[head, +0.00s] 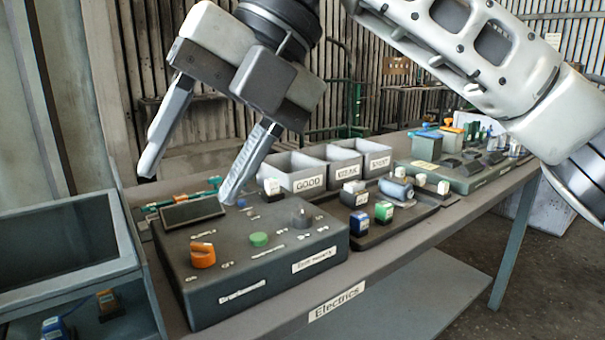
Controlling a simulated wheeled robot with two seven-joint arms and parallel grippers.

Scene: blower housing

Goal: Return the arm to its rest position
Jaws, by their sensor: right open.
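My right gripper (188,188) comes in from the upper right, with its arm across the top of the view. It is open, its two long fingers spread apart and pointing down, with nothing visible between them. It hangs over the back left of a dark control box (265,275) on the workbench. One fingertip appears close to the box's dark display (192,212); I cannot tell whether they touch. My left gripper is not in view.
The box carries an orange knob (203,255) and a green button (259,239). An open grey cabinet (65,262) stands at the left.

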